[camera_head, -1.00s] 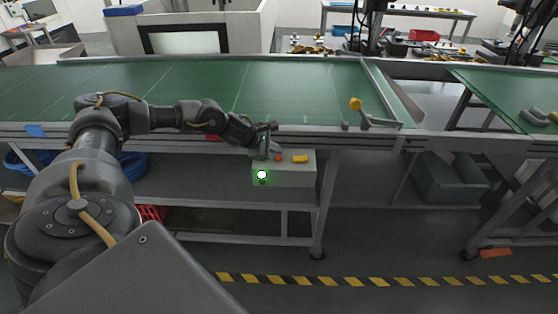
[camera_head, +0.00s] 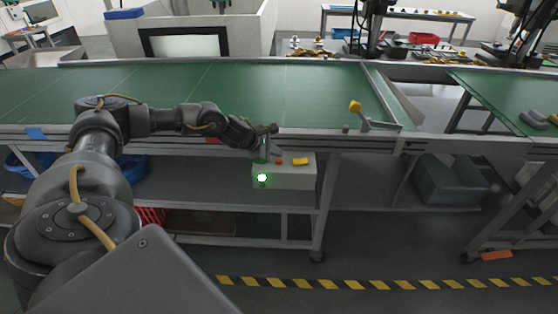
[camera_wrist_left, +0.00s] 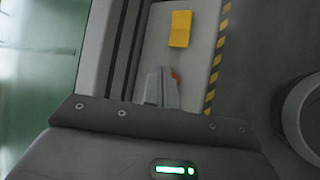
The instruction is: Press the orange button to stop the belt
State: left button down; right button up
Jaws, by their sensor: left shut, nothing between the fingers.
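The orange button (camera_head: 278,161) sits on top of a pale control box (camera_head: 295,177) below the front edge of the green belt (camera_head: 320,95). In the left wrist view the orange button (camera_wrist_left: 176,76) shows only in part, behind my fingertips. My left gripper (camera_head: 266,156) is shut and empty, fingers pointing down, just left of the button in the head view. In the left wrist view my left gripper (camera_wrist_left: 162,76) is close beside the button; I cannot tell whether they touch. My right gripper is not in view.
A yellow block-shaped control (camera_head: 300,161) is beside the orange button on the box. A green lamp (camera_head: 262,178) glows on the box front. The belt's metal front rail (camera_head: 340,137) runs just above the box.

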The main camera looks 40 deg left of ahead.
pick_arm(q)
jog(key=shift+f, duration=0.15)
dwell(0.8)
jog(key=shift+f+b, duration=0.3)
jog(key=shift+b, duration=0.25)
jog(key=shift+f+b, duration=0.45)
jog(key=shift+b, duration=0.05)
dwell(0.4)
jog(key=shift+r, duration=0.15)
jog(key=shift+s+r+p, duration=0.1)
jog(key=shift+r+p, duration=0.45)
jog(key=shift+r, duration=0.15)
notch_tip(320, 180, up, 5)
jog(key=p, duration=0.3)
dwell(0.5)
dwell(0.6)
